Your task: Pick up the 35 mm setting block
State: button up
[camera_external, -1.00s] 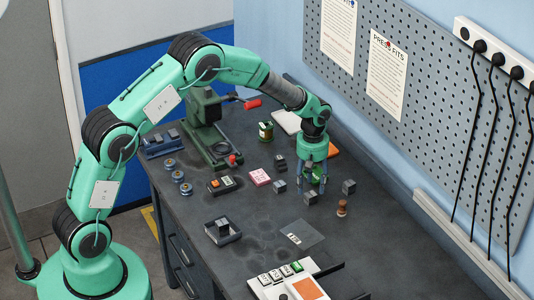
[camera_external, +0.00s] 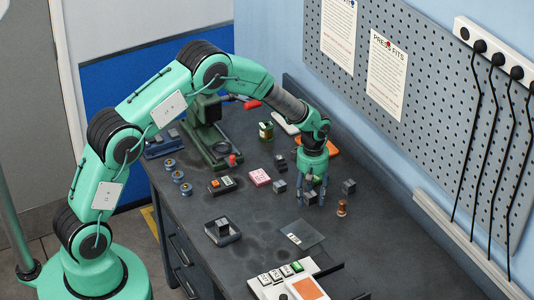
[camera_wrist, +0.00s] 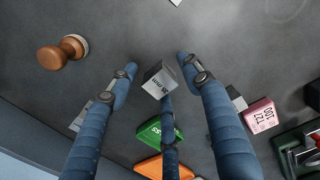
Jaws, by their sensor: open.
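The 35 mm setting block (camera_wrist: 157,82) is a small grey block with a pale face marked "35 mm" in the wrist view. It sits on the dark bench among the three blue fingers of my gripper (camera_wrist: 160,82), which is open. One finger is on each side, apart from the block, and the third is close behind it; I cannot tell if that one touches. In the external view my gripper (camera_external: 313,197) points down at the bench, and the block (camera_external: 311,199) shows partly between the fingertips.
Similar grey blocks stand to the right (camera_external: 349,187) and left (camera_external: 280,186) of my gripper. A brown wooden stamp (camera_external: 342,208) stands nearby. A green piece (camera_wrist: 153,131) and an orange one (camera_wrist: 152,167) lie behind the block. A pink block (camera_external: 260,177) is further left.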

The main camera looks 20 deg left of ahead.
aim_at(310, 195)
grip_shut()
dwell(0.3)
jog(key=shift+r, duration=0.1)
jog(key=shift+r, duration=0.45)
notch_tip(310, 195, up, 3)
jog(key=shift+s+f, duration=0.1)
jog(key=shift+f, duration=0.05)
jog(key=s+a, duration=0.3)
jog(key=s, duration=0.1)
jog(key=s+a, duration=0.3)
jog(key=s, duration=0.1)
jog(key=s+a+r+p, duration=0.1)
jog(key=s+a, duration=0.2)
jog(key=s, duration=0.2)
jog(key=shift+r, duration=0.1)
